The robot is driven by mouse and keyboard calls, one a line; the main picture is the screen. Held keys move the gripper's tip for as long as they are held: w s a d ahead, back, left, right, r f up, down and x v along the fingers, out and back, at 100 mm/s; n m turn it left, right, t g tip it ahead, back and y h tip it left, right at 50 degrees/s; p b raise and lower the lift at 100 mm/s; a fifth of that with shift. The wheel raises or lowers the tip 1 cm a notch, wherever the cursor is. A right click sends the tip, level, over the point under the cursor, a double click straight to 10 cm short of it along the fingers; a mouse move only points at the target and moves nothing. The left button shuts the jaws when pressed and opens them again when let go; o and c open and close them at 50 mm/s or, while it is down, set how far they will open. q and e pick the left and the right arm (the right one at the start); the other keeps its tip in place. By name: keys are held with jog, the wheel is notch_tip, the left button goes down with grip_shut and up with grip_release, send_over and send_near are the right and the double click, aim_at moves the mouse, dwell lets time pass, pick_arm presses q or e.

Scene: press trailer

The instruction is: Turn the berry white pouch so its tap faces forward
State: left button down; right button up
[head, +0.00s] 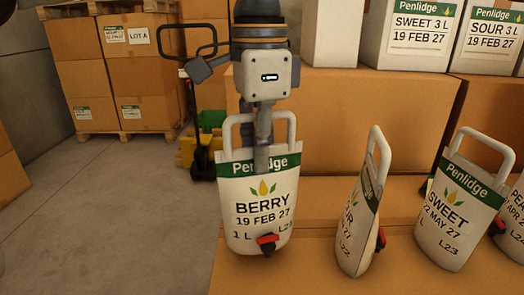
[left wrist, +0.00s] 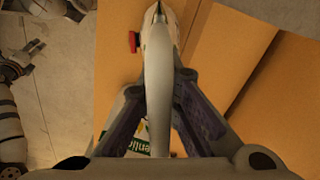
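The berry white pouch (head: 257,205) is upright in the middle of the head view. Its green-banded printed face and red tap (head: 268,240) face my head camera. My left gripper (head: 262,150) comes down from above at the pouch's white loop handle. In the left wrist view the two dark fingers (left wrist: 163,95) close in on both sides of the white handle (left wrist: 158,75). The red tap also shows at the left there (left wrist: 134,42). Whether the pouch bottom rests on the cardboard is hard to tell.
A sour pouch (head: 358,222), turned nearly edge-on, and a sweet pouch (head: 455,215) stand to the right on the cardboard surface (head: 310,275). Large cartons (head: 345,125) stand behind. Stacked boxes (head: 100,75) and open floor (head: 110,210) are at left.

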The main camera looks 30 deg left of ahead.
pick_arm(q)
jog(key=shift+f+m, duration=0.15)
jog(key=shift+m, duration=0.25)
jog(key=shift+f, duration=1.25)
jog(key=c, duration=1.7)
grip_release()
jog(key=shift+f, duration=0.1)
notch_tip(320, 180, up, 12)
jog(key=shift+s+r, duration=0.1)
